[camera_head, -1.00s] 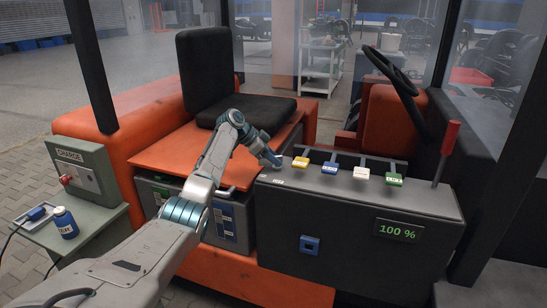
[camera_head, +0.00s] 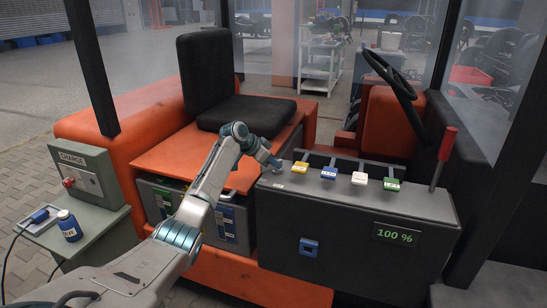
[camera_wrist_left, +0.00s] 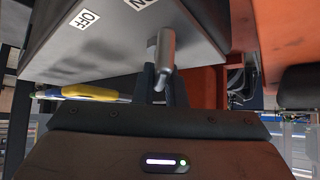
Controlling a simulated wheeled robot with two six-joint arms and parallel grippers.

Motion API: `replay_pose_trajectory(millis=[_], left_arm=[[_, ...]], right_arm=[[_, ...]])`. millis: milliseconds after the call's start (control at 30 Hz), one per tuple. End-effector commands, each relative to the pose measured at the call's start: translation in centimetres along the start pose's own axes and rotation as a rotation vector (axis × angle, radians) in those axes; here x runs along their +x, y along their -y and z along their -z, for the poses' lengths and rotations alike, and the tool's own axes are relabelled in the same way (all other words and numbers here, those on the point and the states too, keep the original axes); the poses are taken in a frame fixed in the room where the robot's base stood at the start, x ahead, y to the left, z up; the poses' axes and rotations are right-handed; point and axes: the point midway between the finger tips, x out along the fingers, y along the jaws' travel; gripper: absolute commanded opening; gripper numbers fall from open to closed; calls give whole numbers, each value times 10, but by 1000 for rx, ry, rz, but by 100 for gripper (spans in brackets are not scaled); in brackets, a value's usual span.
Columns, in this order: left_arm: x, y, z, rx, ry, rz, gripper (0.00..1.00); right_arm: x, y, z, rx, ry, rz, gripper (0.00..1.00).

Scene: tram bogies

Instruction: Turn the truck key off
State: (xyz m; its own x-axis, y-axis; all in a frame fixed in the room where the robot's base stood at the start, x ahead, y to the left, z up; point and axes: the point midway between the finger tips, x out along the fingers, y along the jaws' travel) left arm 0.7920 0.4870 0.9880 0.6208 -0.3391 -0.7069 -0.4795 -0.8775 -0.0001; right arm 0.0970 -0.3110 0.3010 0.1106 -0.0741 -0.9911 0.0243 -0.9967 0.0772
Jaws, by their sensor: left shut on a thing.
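The truck key shows in the left wrist view as a grey metal grip (camera_wrist_left: 164,54) on the dark console (camera_wrist_left: 110,45). An OFF label (camera_wrist_left: 85,19) and a partly cut-off ON label (camera_wrist_left: 138,4) are on the same face; the key is closer to the ON label. My left gripper (camera_wrist_left: 162,88) is shut on the key. In the head view, my left gripper (camera_head: 275,165) is at the console's left top corner and hides the key. My right gripper is not in view.
Yellow (camera_head: 300,168), blue (camera_head: 328,173), white (camera_head: 359,179) and green (camera_head: 391,185) levers line the console top, right of my gripper. A red-handled lever (camera_head: 446,145) stands beyond them. The display (camera_head: 395,235) reads 100 %. A charge box (camera_head: 87,178) stands at left.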

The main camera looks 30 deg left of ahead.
Motion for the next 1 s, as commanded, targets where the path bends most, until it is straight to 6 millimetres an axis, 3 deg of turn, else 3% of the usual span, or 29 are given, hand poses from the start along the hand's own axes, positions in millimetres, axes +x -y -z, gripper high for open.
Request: replay_pose_trajectory(millis=[33, 500, 1000], left_arm=[[-4, -2, 4, -28, 1, 32, 0], [-3, -8, 6, -333, 0, 334, 0], [1, -9, 4, -512, -1, 513, 0]], right_arm=[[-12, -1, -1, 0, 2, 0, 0], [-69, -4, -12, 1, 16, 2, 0], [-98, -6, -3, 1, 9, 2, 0]])
